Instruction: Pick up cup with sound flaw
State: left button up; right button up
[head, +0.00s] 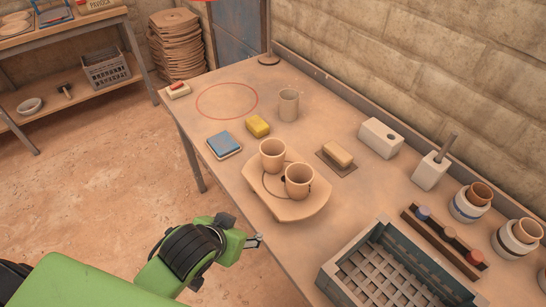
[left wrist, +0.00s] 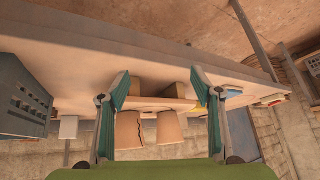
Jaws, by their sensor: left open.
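Two tan cups, one at the back left (head: 272,154) and one at the front right (head: 298,181), stand upright on a tan board (head: 287,209) on the table. No flaw shows on any cup, so I cannot tell which one is meant. My left gripper (head: 256,241) is at the table's front edge, short of the board, apart from the cups. The left wrist view is upside down; there the two fingers (left wrist: 158,95) are spread and empty, with two cups (left wrist: 129,130) (left wrist: 168,128) beyond them.
A slatted grey crate (head: 336,281) stands at the table's front right. Behind the board are a yellow sponge (head: 257,126), a blue pad (head: 224,144), a tan block (head: 338,153) and a white box (head: 380,138).

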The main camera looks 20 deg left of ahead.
pick_arm(q)
jog(key=w+d+r+t, duration=0.1)
jog(key=w+r+t, duration=0.4)
jog(key=w+r, duration=0.65)
jog(key=b, duration=0.2)
send_near(277, 146)
jog(key=shift+n+h, duration=0.3)
jog(key=shift+n, duration=0.1)
jog(key=shift+a+x, duration=0.2)
jog(key=shift+x, duration=3.3)
jog(key=shift+s+f, duration=0.1)
jog(key=c, duration=1)
